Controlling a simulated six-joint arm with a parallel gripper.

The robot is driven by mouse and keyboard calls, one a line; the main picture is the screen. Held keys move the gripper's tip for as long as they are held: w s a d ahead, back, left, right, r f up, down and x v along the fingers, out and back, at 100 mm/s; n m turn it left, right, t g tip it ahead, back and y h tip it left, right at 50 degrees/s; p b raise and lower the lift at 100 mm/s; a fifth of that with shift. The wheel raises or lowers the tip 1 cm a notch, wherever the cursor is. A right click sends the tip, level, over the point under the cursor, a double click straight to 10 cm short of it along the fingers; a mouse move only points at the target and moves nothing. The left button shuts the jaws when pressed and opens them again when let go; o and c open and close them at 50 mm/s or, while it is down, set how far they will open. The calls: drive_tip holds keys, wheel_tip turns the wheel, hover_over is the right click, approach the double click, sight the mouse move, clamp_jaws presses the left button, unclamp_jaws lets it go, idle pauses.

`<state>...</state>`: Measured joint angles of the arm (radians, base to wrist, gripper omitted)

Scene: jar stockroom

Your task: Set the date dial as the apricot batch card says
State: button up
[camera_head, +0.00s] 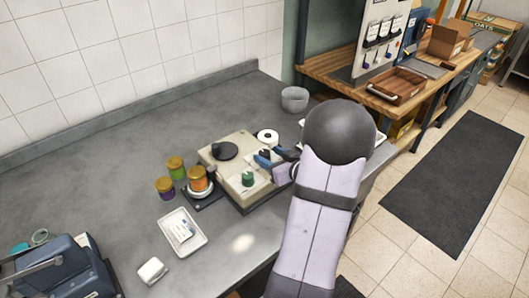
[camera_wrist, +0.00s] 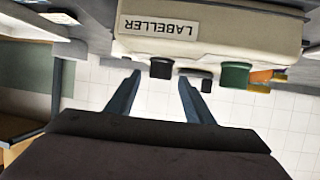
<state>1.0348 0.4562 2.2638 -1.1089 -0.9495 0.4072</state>
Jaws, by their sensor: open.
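The beige labeller (camera_head: 232,142) stands on the grey counter, with a large black round knob (camera_head: 224,151) and a green knob (camera_head: 248,179) on top. My gripper (camera_head: 267,158) is open beside its right part, and my arm hides some of that side. In the wrist view the labeller (camera_wrist: 215,35) appears upside down with its name plate, and a small black knob (camera_wrist: 160,69) shows between my open fingers (camera_wrist: 159,77), apart from them. The green knob (camera_wrist: 235,76) is to their right. I cannot tell which knob is the date dial. Cards (camera_head: 181,230) lie in a white tray (camera_head: 199,244), unreadable.
A white roll (camera_head: 268,136) is on the labeller's far side. A grey bowl (camera_head: 295,99) stands behind. The counter's back left is clear.

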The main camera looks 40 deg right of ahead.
sight(266, 153)
drive_tip(key=shift+x, duration=1.85)
drive_tip(key=c, duration=1)
drive_tip(key=shift+p, duration=0.3)
drive_tip(key=shift+c, duration=0.2)
drive_tip(key=shift+r, duration=0.15)
drive_tip(key=shift+d+r+n+y+p, duration=0.15)
drive_tip(key=shift+n+y+p, duration=0.6)
drive_tip(key=shift+p, duration=0.4)
drive_tip(key=shift+n+y+p, duration=0.8)
drive_tip(key=shift+n+y, duration=0.05)
drive_tip(key=shift+y, duration=0.3)
drive_tip(key=o, duration=1)
drive_tip(key=shift+f, duration=0.25)
